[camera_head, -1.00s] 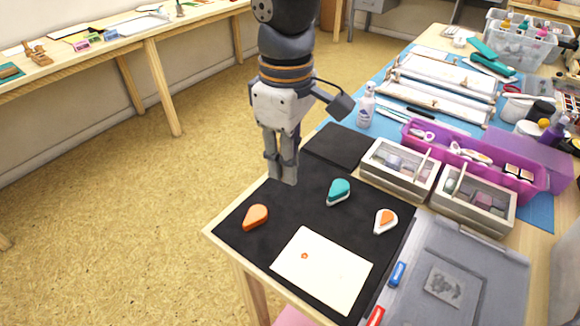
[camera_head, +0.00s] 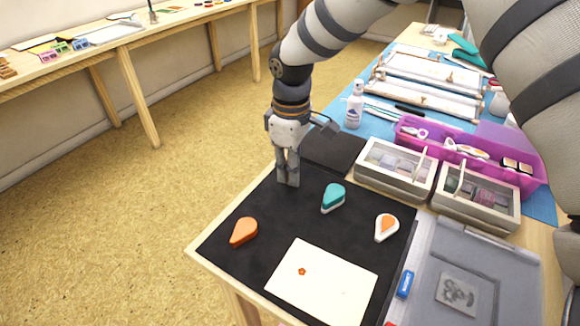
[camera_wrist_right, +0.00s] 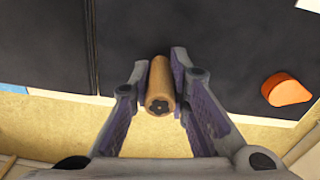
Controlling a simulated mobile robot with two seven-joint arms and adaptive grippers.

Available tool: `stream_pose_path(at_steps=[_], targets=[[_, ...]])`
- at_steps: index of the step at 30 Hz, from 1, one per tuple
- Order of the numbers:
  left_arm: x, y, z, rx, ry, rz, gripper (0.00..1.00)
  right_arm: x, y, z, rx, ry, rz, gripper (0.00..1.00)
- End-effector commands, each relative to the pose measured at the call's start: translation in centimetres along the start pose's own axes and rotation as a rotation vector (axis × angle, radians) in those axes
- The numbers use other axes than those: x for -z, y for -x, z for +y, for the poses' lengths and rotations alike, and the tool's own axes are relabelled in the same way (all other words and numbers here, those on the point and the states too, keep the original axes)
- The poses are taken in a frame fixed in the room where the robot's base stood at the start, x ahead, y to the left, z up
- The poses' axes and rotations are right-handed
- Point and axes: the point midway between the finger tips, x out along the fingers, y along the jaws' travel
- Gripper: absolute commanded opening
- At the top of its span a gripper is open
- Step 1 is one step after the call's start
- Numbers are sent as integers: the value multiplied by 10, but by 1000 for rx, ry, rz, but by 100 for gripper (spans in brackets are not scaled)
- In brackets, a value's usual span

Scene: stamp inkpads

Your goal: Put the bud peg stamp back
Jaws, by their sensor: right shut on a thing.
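The bud peg stamp (camera_wrist_right: 160,88) is a short wooden cylinder with a dark flower-shaped mark on its end. It sits between the fingers of my right gripper in the right wrist view (camera_wrist_right: 160,90). In the head view my right gripper (camera_head: 288,180) is low over the far left part of the black mat (camera_head: 262,225), its fingers pointing down and hiding the stamp. Whether the stamp touches the mat cannot be told. A white sheet (camera_head: 335,290) with one small orange print (camera_head: 302,271) lies on the mat. My left gripper is not in view.
On the mat are an orange drop-shaped inkpad (camera_head: 243,231), a teal one (camera_head: 333,197) and a white-and-orange one (camera_head: 386,227). Two compartment boxes (camera_head: 397,188) (camera_head: 440,205) stand to the right. A purple bin (camera_head: 413,148) is behind them. The mat's left edge lies near the table edge.

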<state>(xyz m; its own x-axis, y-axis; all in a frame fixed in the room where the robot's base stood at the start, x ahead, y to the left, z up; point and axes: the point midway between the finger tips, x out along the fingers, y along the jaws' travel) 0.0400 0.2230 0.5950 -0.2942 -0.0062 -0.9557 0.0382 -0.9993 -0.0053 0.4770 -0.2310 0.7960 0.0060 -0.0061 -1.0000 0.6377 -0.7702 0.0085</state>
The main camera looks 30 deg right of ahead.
Motion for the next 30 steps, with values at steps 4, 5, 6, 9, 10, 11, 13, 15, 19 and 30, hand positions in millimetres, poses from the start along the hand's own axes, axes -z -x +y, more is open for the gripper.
stream_pose_path(at_steps=[4, 5, 6, 9, 10, 11, 13, 15, 19, 30], targets=[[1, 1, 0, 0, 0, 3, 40, 0, 3, 0, -3, 0, 3, 0], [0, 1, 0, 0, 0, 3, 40, 0, 2, 0, -3, 0, 3, 0], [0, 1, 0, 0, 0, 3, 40, 0, 1, 0, -2, 0, 2, 0], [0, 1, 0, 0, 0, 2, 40, 0, -1, 0, -2, 1, 2, 21], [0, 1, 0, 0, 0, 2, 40, 0, -1, 0, -2, 1, 2, 28], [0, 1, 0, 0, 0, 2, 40, 0, -1, 0, -2, 1, 2, 35], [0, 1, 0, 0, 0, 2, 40, 0, -1, 0, -2, 1, 2, 37], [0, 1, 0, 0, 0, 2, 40, 0, -1, 0, -2, 0, 2, 37], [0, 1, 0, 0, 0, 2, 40, 0, -1, 0, -2, 0, 2, 37], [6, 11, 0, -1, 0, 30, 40, 1, 79, 1, -7, -1, 8, 37]])
